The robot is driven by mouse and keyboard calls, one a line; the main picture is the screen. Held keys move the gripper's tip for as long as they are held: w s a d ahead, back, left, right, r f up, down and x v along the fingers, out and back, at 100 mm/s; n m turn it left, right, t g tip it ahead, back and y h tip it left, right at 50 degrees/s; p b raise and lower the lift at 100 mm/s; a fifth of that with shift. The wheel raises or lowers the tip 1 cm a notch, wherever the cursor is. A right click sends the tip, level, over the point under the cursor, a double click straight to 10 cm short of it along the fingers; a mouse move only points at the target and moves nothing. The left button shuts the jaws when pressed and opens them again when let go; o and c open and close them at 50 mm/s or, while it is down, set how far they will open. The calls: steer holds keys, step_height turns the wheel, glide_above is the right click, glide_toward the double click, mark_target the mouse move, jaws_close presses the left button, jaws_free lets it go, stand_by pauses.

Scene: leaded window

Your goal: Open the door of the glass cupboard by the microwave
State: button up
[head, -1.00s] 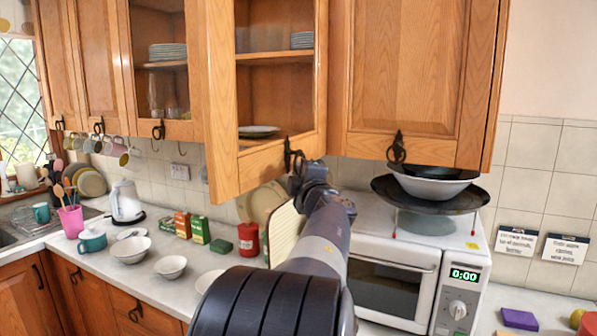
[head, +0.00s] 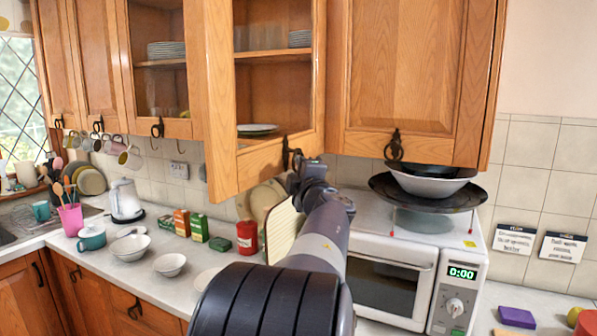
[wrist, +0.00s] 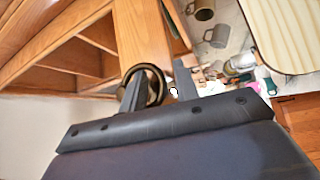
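The glass cupboard door (head: 222,110) by the microwave has an oak frame. It stands at an angle, its left edge nearer to me than its right, so it looks partly open. Shelves with plates show through it. Its dark ring handle (head: 286,153) hangs at the bottom rail. My gripper (head: 303,172) is at this handle, below the rail. In the wrist view the ring (wrist: 150,72) loops around or close beside the left fingertip of my gripper (wrist: 158,88). The fingers are apart. Whether a finger passes through the ring is hard to tell.
The white microwave (head: 398,252) stands below right, with a dark wide dish (head: 467,198) and bowls on top. A solid cupboard door (head: 425,75) is at right. A cutting board (head: 283,232) leans behind my arm. Bowls, boxes and a red tin (head: 247,238) line the counter.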

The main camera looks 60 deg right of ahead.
steer(key=b+v, duration=0.2)
steer(key=v, duration=0.9)
steer(key=shift+d, duration=0.1)
steer(key=p+x, duration=0.2)
steer(key=x, duration=0.9)
steer(key=shift+w, duration=0.1)
